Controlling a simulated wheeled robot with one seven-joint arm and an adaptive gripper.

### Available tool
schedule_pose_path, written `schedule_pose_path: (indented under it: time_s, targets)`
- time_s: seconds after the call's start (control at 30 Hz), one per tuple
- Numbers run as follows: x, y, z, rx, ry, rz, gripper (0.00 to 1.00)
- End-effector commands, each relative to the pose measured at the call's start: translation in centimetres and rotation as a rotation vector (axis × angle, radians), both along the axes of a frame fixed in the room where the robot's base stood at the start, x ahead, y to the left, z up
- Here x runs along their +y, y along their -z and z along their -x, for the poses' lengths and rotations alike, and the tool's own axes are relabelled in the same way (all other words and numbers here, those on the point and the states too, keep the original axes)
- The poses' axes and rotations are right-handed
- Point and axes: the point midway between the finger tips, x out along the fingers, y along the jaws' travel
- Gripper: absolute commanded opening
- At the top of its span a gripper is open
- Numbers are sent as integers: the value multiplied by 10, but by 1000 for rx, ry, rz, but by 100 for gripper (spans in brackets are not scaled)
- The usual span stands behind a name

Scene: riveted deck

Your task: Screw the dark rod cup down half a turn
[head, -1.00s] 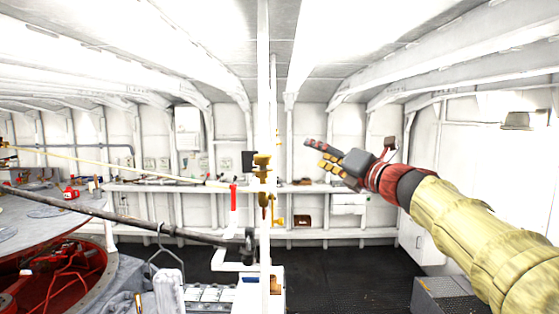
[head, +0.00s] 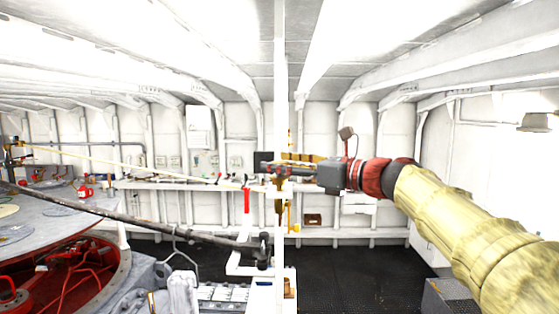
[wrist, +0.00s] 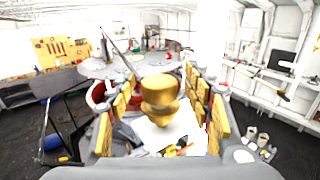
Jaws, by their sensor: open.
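A brass cup-shaped fitting (wrist: 160,95) stands upright in the wrist view between the two rows of yellow finger pads. In the head view its brass lower part (head: 280,190) shows at the white post, and my fingers hide much of its top. My gripper (head: 287,165) is level, reaching in from the right, open around the fitting. In the wrist view the gripper (wrist: 160,84) has a finger on each side, with visible gaps. A long dark rod (head: 130,218) slopes down to a dark end fitting (head: 263,248) near the post, below my gripper. I cannot tell which cup belongs to it.
The white post (head: 280,90) rises beside my fingertips. A red handle (head: 247,200) is just left of it. A pale rod (head: 130,164) runs above the dark rod. A wall shelf (head: 160,186) is behind.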

Motion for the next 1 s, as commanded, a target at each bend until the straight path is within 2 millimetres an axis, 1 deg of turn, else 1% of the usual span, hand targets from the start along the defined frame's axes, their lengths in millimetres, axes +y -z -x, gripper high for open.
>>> schedule_pose_path:
  time_s: [0.1, 0.37, 1.0]
  targets:
    - [5, 0, -3, 0, 0, 0, 51]
    - [6, 0, -4, 0, 1, 0, 51]
    - [5, 0, -4, -1, 1, -1, 15]
